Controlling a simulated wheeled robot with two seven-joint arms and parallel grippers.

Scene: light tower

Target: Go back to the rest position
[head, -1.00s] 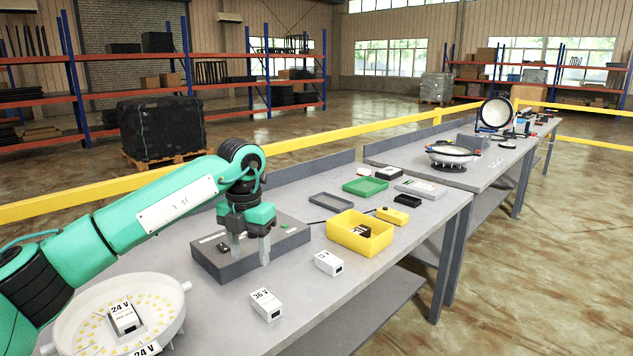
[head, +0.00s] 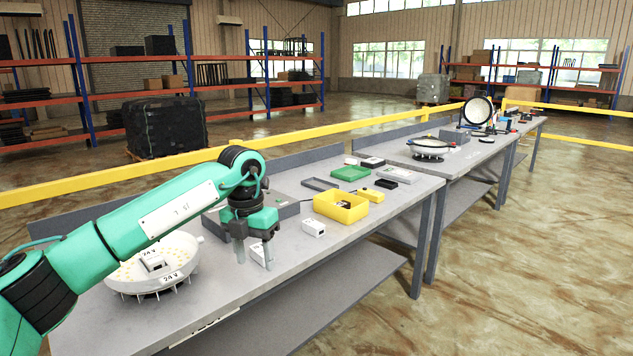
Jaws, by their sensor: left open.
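My left arm comes in from the left. Its left gripper (head: 254,256) is open and points down over the front part of the grey workbench (head: 345,236), with no object seen held. A white box (head: 261,254) is just behind the fingers and partly hidden by them. The round white lamp unit (head: 190,262) sits at the left end of the bench, partly behind my arm, with a 24 V box (head: 153,262) on top. My right gripper is not in view.
A second white box (head: 314,228), a yellow bin (head: 341,208), a green tray (head: 351,173) and a yellow device (head: 372,195) stand on the bench. A grey block (head: 214,226) is behind my gripper. A second bench (head: 469,160) continues beyond. Floor at right is clear.

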